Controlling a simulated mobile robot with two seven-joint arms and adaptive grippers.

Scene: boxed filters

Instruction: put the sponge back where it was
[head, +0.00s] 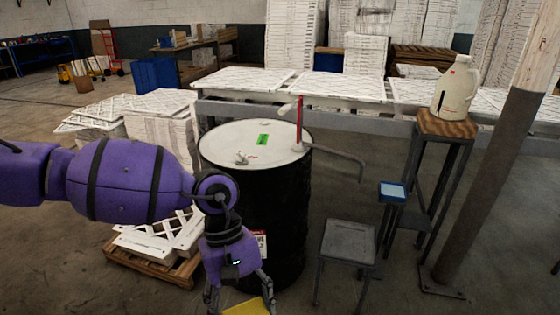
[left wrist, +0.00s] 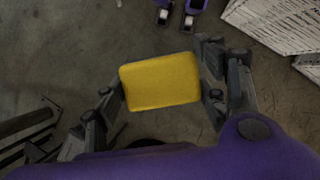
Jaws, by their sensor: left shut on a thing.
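A yellow sponge (left wrist: 160,82) sits between the fingers of my left gripper (left wrist: 163,90) in the left wrist view, with a finger against each short side. In the head view part of the sponge (head: 248,308) shows at the bottom edge, held by my left gripper (head: 240,300) low in front of the black drum. The rest of it is cut off by the frame. Bare concrete floor lies beneath the sponge in the wrist view. My right gripper is not in the head view.
A black drum (head: 270,215) with a white lid stands just behind the gripper. A grey stool (head: 347,243), a small stand with a blue-rimmed top (head: 392,191) and a tall stand (head: 447,126) bearing a jug (head: 455,92) are to the right. A pallet (head: 150,268) with filters lies left.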

